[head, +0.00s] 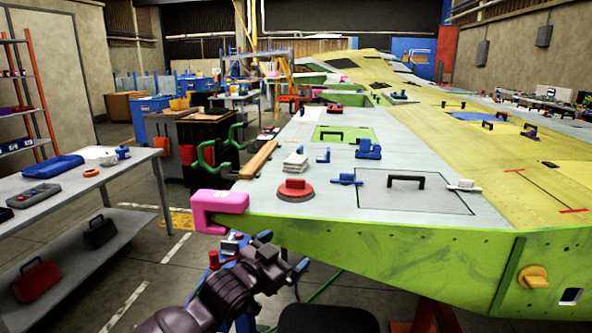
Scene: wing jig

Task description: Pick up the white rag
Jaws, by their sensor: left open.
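The white rag (295,163) looks like a small folded stack. It lies on the grey top of the wing (330,200), behind a red round tool and near the left edge. My left gripper (286,252) is open and empty. It is low in front of the wing's green front side, below the level of the top and apart from the rag. My right gripper is not in view.
A red round tool (295,188), a pink clamp (221,208), a wooden block (258,160), blue clamps (368,149) and a black-handled panel (415,192) surround the rag. A workbench (130,165) stands at left. A yellow knob (532,277) sits on the green side.

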